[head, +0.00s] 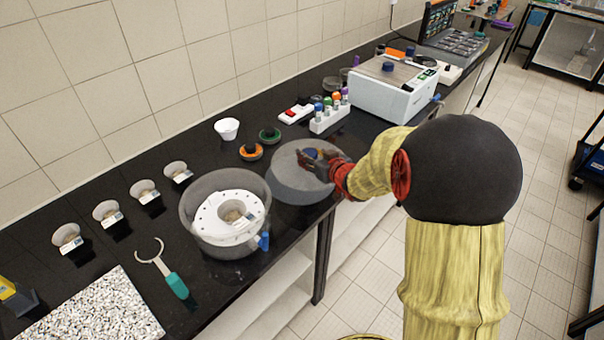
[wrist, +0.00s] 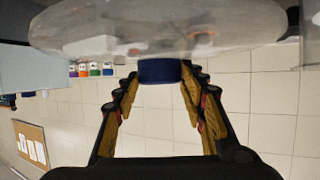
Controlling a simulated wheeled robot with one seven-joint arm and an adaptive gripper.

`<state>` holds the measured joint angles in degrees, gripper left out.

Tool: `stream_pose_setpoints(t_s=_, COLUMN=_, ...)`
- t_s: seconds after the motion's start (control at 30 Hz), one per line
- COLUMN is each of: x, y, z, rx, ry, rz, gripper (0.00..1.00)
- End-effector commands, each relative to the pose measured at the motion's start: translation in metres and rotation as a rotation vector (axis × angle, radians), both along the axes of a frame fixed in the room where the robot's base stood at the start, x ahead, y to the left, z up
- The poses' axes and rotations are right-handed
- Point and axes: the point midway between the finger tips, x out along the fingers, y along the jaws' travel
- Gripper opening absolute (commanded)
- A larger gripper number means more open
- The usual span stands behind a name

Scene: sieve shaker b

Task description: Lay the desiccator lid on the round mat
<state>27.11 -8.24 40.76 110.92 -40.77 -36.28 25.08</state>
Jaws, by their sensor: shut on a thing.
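The desiccator lid (head: 292,180) is a translucent grey disc with a blue knob, right of the desiccator bowl in the head view. My gripper (head: 317,157) is shut on its knob. In the wrist view the blue knob (wrist: 159,71) sits between the fingers of my gripper (wrist: 160,85), with the clear lid disc (wrist: 110,30) across the top. The open desiccator bowl (head: 195,207) holds a white perforated plate (head: 238,203) with a small dish on it. I cannot make out the round mat; the lid may cover it. Whether the lid touches anything below is unclear.
Orange (head: 251,152) and green (head: 269,136) ringed items and a white cup (head: 227,129) stand behind the lid. A bottle rack (head: 328,118) and a white machine (head: 395,92) stand beyond. A teal-handled tool (head: 177,286) lies left of the bowl. The counter's front edge is close.

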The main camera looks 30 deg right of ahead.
Motion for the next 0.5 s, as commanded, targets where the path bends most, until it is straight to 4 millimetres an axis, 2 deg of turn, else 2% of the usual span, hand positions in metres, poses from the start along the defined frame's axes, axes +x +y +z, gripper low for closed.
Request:
stream_pose_setpoints(t_s=0.03, x=0.008, y=0.003, z=-0.015, rx=0.001, ry=0.002, rz=0.002, gripper=0.01)
stream_pose_setpoints(t_s=0.2, x=0.027, y=0.007, z=-0.038, rx=0.001, ry=0.001, rz=0.001, gripper=0.01)
stream_pose_setpoints(t_s=0.5, x=0.041, y=0.009, z=-0.052, rx=0.0, ry=-0.001, rz=-0.001, gripper=0.01)
